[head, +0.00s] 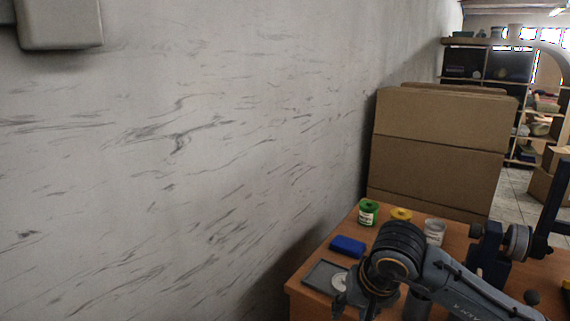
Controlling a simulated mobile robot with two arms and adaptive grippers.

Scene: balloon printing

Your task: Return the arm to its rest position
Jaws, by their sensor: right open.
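My right arm comes in from the lower right and bends down over the table. My right gripper (355,307) is at its end, pointing down at the bottom edge of the view, in front of the table's left part. It is open, with nothing seen between its fingers, though its tips are partly cut off. My left gripper is not in view.
The wooden table (318,253) holds a green container (368,213), a yellow container (401,214), a pale cup (434,233), a blue block (347,246), a grey tray (318,275) and a dark machine (490,250). Cardboard boxes (440,150) stand behind. A wall is at left.

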